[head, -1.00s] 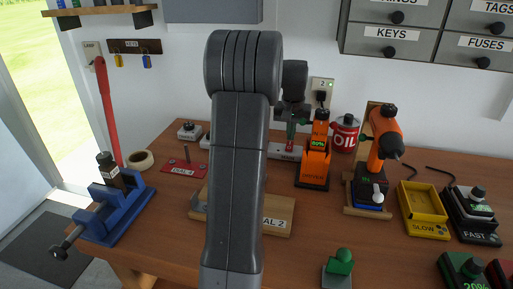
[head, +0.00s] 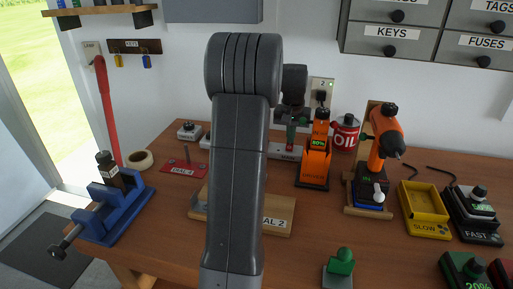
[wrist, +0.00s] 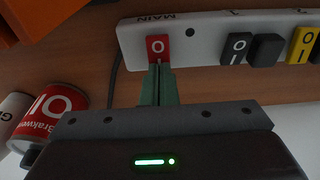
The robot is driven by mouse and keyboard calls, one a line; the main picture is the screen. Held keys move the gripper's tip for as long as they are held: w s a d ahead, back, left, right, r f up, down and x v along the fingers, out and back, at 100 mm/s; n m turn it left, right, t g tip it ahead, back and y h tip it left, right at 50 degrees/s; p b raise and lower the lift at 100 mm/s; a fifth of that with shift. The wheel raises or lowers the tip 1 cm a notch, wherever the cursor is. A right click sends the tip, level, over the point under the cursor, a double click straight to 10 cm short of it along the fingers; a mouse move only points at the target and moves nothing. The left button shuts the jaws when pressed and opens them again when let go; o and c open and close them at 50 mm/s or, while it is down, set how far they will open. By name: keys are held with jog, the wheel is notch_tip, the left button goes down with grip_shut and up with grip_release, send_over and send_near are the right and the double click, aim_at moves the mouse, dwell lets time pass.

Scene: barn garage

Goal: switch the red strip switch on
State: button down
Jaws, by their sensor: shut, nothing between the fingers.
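The white power strip (wrist: 205,35) crosses the top of the wrist view, marked MAIN at its left end. Its red switch (wrist: 158,46) shows an O on its face. My gripper (wrist: 158,68) is shut and empty, with its green fingertips at the lower edge of the red switch; I cannot tell whether they touch it. In the head view the strip (head: 280,151) lies at the back of the bench, partly hidden by my arm. My gripper (head: 290,143) points down at it there, and I cannot make out the red switch.
Black (wrist: 266,48) and yellow (wrist: 303,43) switches sit further along the strip. An orange driver (head: 315,165) and a red oil can (head: 345,136) stand to the right of my gripper.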

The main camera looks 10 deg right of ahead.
notch_tip(320, 180, up, 7)
jog(key=p, duration=0.6)
jog(key=shift+p, duration=0.4)
jog(key=shift+r, duration=0.1)
notch_tip(320, 180, down, 8)
jog(key=b, duration=0.6)
jog(key=shift+r+b, duration=0.25)
jog(key=shift+b, duration=0.15)
jog(key=shift+r, duration=0.25)
notch_tip(320, 180, up, 6)
jog(key=p, duration=0.5)
jog(key=shift+f+p, duration=0.2)
jog(key=shift+p, duration=0.1)
